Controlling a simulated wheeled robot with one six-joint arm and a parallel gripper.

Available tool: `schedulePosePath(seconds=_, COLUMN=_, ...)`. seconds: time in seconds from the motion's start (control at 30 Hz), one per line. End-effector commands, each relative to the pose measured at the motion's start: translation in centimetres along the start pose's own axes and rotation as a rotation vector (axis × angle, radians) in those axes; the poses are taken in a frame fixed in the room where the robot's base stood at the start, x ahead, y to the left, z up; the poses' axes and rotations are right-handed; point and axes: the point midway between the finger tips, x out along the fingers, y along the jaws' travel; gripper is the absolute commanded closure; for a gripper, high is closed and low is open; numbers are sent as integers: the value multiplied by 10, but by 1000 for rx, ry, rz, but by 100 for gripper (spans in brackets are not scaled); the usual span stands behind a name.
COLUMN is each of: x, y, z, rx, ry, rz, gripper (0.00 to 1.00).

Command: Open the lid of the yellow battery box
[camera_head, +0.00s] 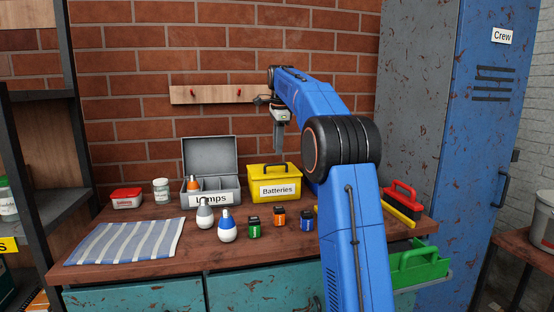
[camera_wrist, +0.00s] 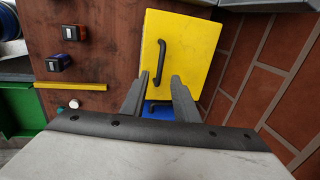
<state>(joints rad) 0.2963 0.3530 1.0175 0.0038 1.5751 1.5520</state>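The yellow battery box (camera_head: 288,183), labelled "Batteries", stands on the wooden bench against the brick wall. Its lid (camera_wrist: 185,35) looks shut, with a dark bar handle (camera_wrist: 160,62) on top. My gripper (camera_head: 278,153) hangs above the box, pointing down. In the wrist view my gripper (camera_wrist: 157,80) has its two fingers apart, with nothing held between them. The height gap to the handle is hard to judge.
An open grey lamp box (camera_head: 211,186) stands left of the battery box. Bulbs (camera_head: 227,229) and several small batteries (camera_head: 279,217) lie in front. A striped cloth (camera_head: 125,241) covers the bench's left.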

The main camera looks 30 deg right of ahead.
Motion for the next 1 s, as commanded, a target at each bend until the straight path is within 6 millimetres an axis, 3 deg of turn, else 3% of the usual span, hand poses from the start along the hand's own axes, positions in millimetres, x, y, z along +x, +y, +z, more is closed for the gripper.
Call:
schedulePosePath(seconds=0.1, x=21, y=0, z=0, rx=0, ry=0, rz=2, gripper=72)
schedulePosePath(seconds=0.33, x=48, y=0, z=0, rx=0, ry=0, rz=1, gripper=72)
schedulePosePath(seconds=0.77, x=57, y=0, z=0, rx=0, ry=0, rz=0, gripper=72)
schedulePosePath(seconds=0.9, x=57, y=0, z=0, rx=0, ry=0, rz=-1, gripper=100)
schedulePosePath(seconds=1.0, x=57, y=0, z=0, rx=0, ry=0, rz=0, gripper=100)
